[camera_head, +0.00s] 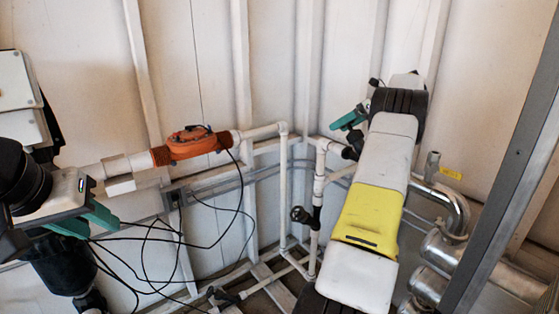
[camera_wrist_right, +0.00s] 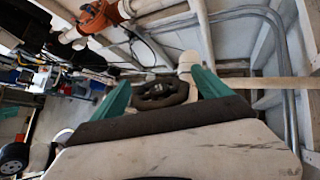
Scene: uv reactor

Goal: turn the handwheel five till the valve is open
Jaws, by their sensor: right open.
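A dark handwheel (camera_wrist_right: 160,95) on a white pipe shows in the right wrist view, between the two teal fingers of my right gripper (camera_wrist_right: 161,84). The fingers are open on either side of it. I cannot tell whether they touch its rim. In the head view my right gripper (camera_head: 350,118) is at the pipes by the back wall, and the wheel is mostly hidden by my right arm. My left gripper (camera_head: 92,208) is at the left, away from the wheel, with teal fingers partly in view. The frames do not show whether it is open or shut.
An orange flow device (camera_head: 195,145) sits on the white pipe at left, with loose black cables (camera_head: 150,240) below. Another dark valve handle (camera_head: 300,214) is on the vertical pipe. Metal pipes (camera_head: 445,262) and a grey post (camera_head: 505,170) stand close on the right.

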